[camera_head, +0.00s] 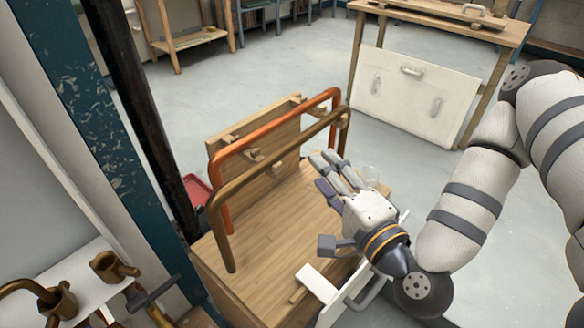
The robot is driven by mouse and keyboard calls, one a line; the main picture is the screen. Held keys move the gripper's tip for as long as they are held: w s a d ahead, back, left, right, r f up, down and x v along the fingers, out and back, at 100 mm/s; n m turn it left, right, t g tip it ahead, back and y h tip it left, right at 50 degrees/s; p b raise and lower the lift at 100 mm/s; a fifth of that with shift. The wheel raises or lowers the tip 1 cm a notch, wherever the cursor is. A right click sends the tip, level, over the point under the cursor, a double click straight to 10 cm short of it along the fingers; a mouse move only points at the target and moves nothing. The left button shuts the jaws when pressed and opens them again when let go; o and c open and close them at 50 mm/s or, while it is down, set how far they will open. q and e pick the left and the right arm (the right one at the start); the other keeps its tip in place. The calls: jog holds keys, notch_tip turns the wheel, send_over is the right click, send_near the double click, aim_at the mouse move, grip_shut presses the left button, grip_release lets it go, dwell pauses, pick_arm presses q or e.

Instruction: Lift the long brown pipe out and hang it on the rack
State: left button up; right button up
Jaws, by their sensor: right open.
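The long brown pipe (246,175) is a U-shaped bend. It stands legs down along the wooden bench (275,240), with an orange bent pipe (270,129) just behind it. An upright wooden board with pegs (285,110) is behind both pipes; I cannot tell whether the pipes touch the pegs. My right gripper (326,174) is open over the right part of the bench, beside the pipe's far leg. It looks empty and apart from the pipe. My left gripper is out of view.
Brown pipe fittings (108,266) lie on a white surface at lower left. A dark post (140,110) rises left of the bench. A wooden table with a white panel (415,95) stands at the back right. Grey floor (240,75) is clear behind the bench.

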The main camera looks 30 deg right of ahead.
aim_at(299, 145)
jog(key=w, duration=0.4)
jog(key=w+f, duration=0.1)
jog(key=w, duration=0.3)
jog(key=w+d+b, duration=0.1)
jog(key=w, duration=0.3)
jog(key=shift+f, duration=0.15)
grip_shut()
